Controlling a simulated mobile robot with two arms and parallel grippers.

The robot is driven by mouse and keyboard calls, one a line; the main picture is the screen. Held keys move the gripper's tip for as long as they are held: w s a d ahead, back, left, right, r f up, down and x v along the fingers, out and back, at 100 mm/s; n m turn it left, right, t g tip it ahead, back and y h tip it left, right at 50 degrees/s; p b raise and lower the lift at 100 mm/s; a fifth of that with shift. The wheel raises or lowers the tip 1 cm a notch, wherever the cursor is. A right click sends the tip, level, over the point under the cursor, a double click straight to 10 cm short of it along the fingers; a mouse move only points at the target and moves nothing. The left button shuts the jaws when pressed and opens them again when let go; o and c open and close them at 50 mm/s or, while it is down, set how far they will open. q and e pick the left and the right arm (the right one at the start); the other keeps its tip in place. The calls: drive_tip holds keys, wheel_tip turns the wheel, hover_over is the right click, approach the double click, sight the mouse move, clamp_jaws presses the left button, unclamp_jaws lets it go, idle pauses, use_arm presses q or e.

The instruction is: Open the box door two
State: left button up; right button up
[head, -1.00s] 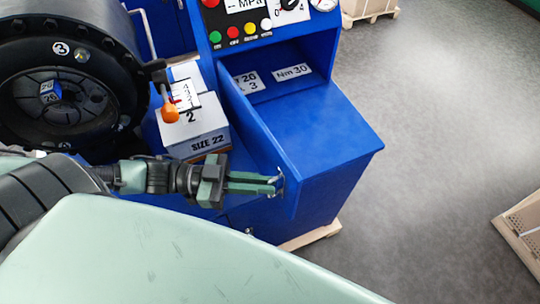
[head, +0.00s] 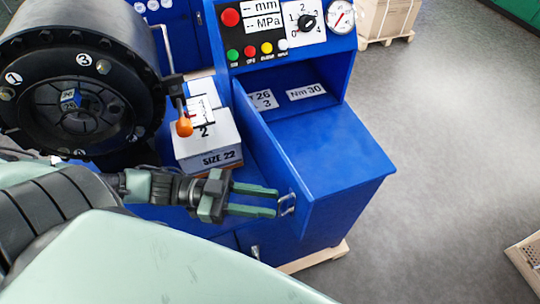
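The blue machine cabinet has an upright blue panel (head: 262,150) beside an open-fronted recess. A small metal handle (head: 287,204) sits near the panel's front end. I cannot tell how far any door there stands open. A second handle (head: 255,252) shows on a lower blue front, partly hidden by my arm. My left gripper (head: 277,202) is open, its two green fingers spread and nothing visible between them. Its tips are just left of the upper handle, apparently apart from it. My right gripper is not in view.
A white box marked SIZE 22 (head: 207,150) stands just above my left gripper, with an orange-knobbed lever (head: 184,126) over it. A black crimper head (head: 80,85) is at left. The control panel (head: 275,35) is behind.

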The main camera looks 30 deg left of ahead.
use_arm(q)
drive_tip(key=v, duration=0.6)
